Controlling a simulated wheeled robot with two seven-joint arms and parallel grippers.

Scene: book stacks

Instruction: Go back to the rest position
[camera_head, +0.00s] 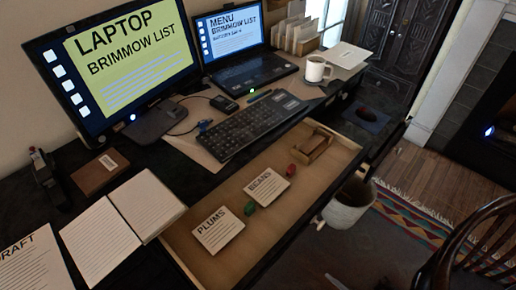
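An open wooden drawer (225,178) stands out from the dark desk. In it lie a card marked PLUMS (217,230), a card marked BEANS (267,187), a green item (249,208), a red item (291,170) and a small wooden box (314,146).
The desk carries a monitor (125,60), a laptop (250,73), a keyboard (250,125), a white mug (316,71) and an open book (120,225). A dark chair (475,250) is at lower right, near a striped rug (410,222).

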